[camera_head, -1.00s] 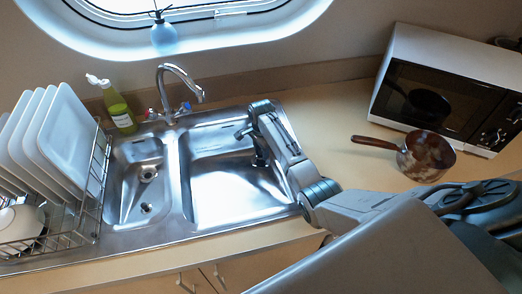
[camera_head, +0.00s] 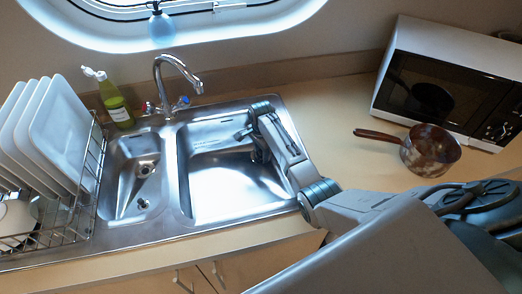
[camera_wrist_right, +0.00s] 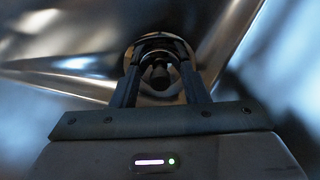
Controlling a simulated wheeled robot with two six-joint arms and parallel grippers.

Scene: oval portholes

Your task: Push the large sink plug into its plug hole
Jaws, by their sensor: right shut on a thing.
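My right gripper (camera_head: 260,157) reaches down into the large right basin (camera_head: 215,185) of the steel sink, near its back right part. In the right wrist view the gripper's two fingers (camera_wrist_right: 158,70) close on a dark round plug (camera_wrist_right: 158,76). A shiny ring (camera_wrist_right: 160,97), which looks like the plug hole's rim, surrounds the fingertips and plug. I cannot tell whether the plug is seated in the hole or just above it. In the head view the arm hides the plug and hole. My left gripper is not in view.
The tap (camera_head: 178,66) stands behind the sink, beside a green soap bottle (camera_head: 117,104). A small basin (camera_head: 125,185) and a dish rack with white plates (camera_head: 60,135) are at the left. A pan (camera_head: 430,152) and a microwave (camera_head: 445,90) are on the right counter.

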